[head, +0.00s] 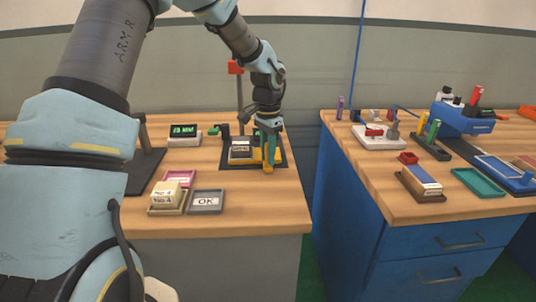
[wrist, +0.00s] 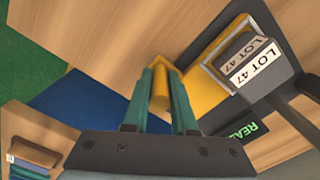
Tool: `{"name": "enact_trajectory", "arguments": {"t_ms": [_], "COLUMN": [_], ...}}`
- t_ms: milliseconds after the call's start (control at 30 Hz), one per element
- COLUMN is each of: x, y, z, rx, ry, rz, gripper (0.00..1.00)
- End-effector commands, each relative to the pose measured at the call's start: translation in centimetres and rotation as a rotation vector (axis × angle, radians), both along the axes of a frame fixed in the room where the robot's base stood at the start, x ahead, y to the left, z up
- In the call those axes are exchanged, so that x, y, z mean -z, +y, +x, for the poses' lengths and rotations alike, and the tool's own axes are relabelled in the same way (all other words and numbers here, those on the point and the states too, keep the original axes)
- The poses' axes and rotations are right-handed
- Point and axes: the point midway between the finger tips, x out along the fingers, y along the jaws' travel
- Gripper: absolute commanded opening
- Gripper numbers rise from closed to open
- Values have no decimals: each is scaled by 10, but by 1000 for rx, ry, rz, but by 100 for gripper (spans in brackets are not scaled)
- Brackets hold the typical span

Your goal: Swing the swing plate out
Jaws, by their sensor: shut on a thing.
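The yellow swing plate (wrist: 205,92) lies at a dark fixture (wrist: 283,118) in the wrist view, its yellow frame beside a grey block labelled LOT 47 (wrist: 240,62). In the head view my gripper (head: 268,138) reaches down at the right side of the fixture (head: 228,163), and yellow (head: 268,168) shows below the fingers. My fingers and wrist partly hide the plate there, so its exact angle is hard to tell.
A green-lit display (head: 185,133) stands left of the fixture. An OK tray (head: 206,202) and a stack of labelled blocks (head: 165,195) lie in front. A red-topped post (head: 238,90) rises behind. A gap separates the blue bench (head: 430,235) at right.

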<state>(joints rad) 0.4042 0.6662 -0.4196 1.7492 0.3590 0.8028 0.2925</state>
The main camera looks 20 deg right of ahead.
Motion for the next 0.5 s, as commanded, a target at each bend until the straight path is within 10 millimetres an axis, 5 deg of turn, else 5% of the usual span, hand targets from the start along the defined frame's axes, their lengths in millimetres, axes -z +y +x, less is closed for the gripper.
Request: {"name": "enact_trajectory", "arguments": {"t_ms": [500], "x": [0], "y": [-8], "z": [-5], "rx": [-100], "ry": [-2], "rz": [-2], "gripper": [0]}}
